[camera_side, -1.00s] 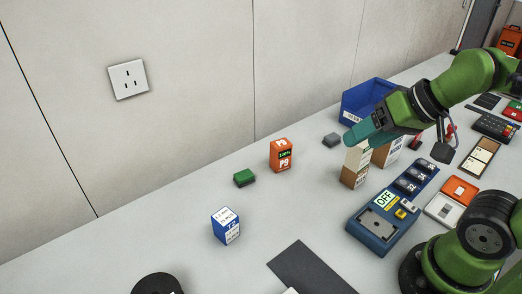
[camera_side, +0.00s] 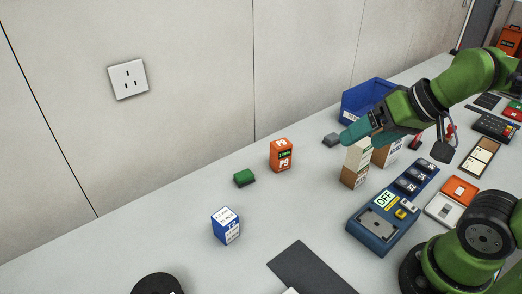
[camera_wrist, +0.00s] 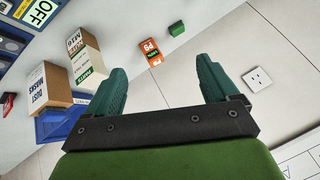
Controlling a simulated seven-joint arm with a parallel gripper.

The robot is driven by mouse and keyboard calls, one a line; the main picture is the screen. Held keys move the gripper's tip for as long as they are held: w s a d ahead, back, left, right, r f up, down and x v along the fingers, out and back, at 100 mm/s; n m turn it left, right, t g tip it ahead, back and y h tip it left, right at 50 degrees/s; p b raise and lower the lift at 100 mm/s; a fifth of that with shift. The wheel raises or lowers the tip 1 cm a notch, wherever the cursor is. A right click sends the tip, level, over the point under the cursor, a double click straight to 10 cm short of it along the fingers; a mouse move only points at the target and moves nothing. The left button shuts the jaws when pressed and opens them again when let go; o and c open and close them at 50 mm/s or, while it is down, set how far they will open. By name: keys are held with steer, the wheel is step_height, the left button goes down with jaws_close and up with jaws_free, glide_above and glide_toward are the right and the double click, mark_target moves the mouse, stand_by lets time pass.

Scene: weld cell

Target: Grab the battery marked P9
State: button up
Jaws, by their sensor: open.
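The orange battery marked P9 (camera_side: 280,156) stands upright on the grey table, near the wall, in the side view. It also shows in the wrist view (camera_wrist: 151,52), beyond and between my fingertips. My gripper (camera_side: 347,138) is to the right of the battery, above the table and close to the cardboard boxes. In the wrist view my gripper (camera_wrist: 163,65) has its two teal fingers wide apart with nothing between them. The battery is apart from the fingers.
A green block (camera_side: 244,177) and a blue-white box (camera_side: 226,226) lie left of the battery. A small grey block (camera_side: 332,140), a tall box (camera_side: 355,164) and a blue bin (camera_side: 366,97) are near my gripper. A blue device marked OFF (camera_side: 378,225) stands in front.

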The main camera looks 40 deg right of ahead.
steer(key=n+g+h, duration=0.2)
steer(key=g+h, duration=0.1)
glide_toward(283, 144)
steer(key=x, duration=0.6)
steer(key=shift+s+f, duration=0.3)
steer(key=shift+f, duration=0.15)
steer(key=shift+w+x, duration=0.2)
steer(key=shift+x, duration=1.3)
steer(key=shift+w+x, duration=0.15)
steer(key=shift+x, duration=1.3)
steer(key=shift+r, duration=0.2)
steer(key=shift+c, duration=0.4)
steer(key=c, duration=1.2)
